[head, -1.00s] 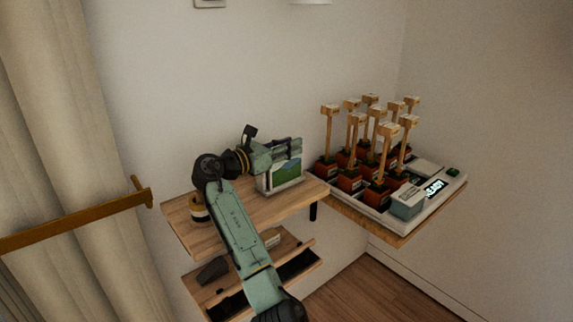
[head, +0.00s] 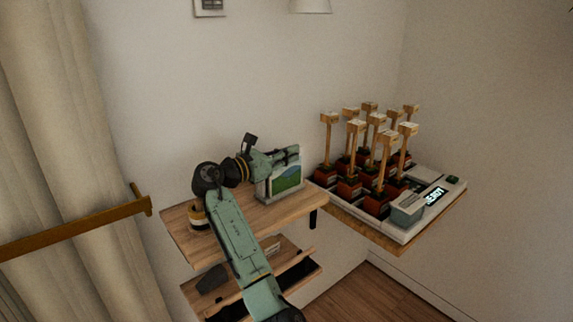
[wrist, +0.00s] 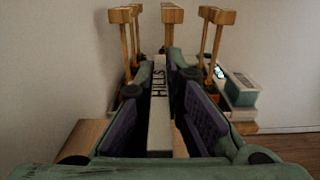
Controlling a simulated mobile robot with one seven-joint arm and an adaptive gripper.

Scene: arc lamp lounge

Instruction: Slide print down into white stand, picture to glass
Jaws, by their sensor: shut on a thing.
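The print (head: 286,180), a picture of green hills under a blue sky, stands upright at the white stand (head: 282,198) on the wooden shelf in the head view. Its picture side faces the head camera. My gripper (head: 286,156) is at the print's top edge and shut on it. In the wrist view, a pale top strip lettered "HILLS" (wrist: 160,105) runs between the purple finger pads of my gripper (wrist: 165,110). The stand's slot and glass are too small to make out, so I cannot tell how deep the print sits.
A striped round container (head: 198,215) is at the shelf's left. The shelf's front (head: 250,222) is bare. A lower shelf (head: 215,302) holds a dark object.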

